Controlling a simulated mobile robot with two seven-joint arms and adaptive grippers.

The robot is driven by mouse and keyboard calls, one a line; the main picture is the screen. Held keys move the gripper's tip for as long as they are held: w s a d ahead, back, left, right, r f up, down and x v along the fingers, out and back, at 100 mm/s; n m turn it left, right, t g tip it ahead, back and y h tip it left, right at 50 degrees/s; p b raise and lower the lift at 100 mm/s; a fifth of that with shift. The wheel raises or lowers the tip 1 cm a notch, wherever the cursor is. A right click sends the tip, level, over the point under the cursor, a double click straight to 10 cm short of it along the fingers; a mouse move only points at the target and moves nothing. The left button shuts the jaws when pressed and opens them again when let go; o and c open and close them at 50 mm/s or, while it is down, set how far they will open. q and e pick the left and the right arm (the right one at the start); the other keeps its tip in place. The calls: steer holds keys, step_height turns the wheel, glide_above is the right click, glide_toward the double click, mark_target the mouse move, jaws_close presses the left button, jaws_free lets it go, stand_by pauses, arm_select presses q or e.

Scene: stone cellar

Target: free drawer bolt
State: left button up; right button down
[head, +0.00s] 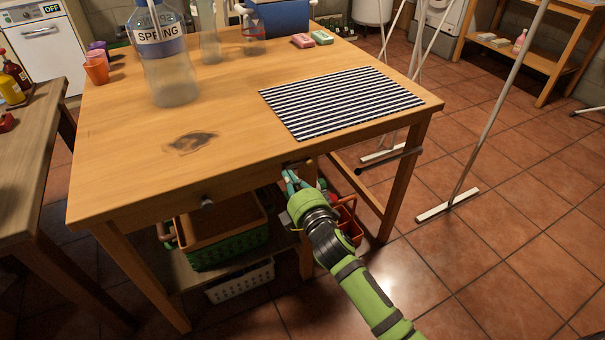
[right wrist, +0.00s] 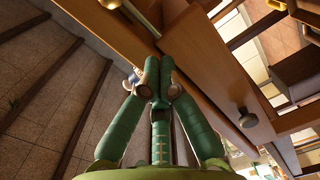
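The knob also shows in the right wrist view (right wrist: 246,117), to the right of my fingers. My right gripper (head: 291,180) is at the table's front edge, right of the knob. In the right wrist view its green fingers (right wrist: 159,66) are together at the tips, close against the wood. I cannot make out the bolt clearly; the fingers may hide it. I see nothing held between them. My left gripper is not in view.
A striped mat (head: 340,101), a large bottle (head: 168,70) and an orange cup (head: 96,70) are on the table. A green crate (head: 225,250) sits on the shelf below. A red basket (head: 348,218) is behind my right arm.

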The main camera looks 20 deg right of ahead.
mark_target(310, 163)
steer(key=d, duration=0.1)
steer(key=w+d, duration=0.2)
steer(key=shift+d+f, duration=0.25)
steer(key=shift+f, duration=0.15)
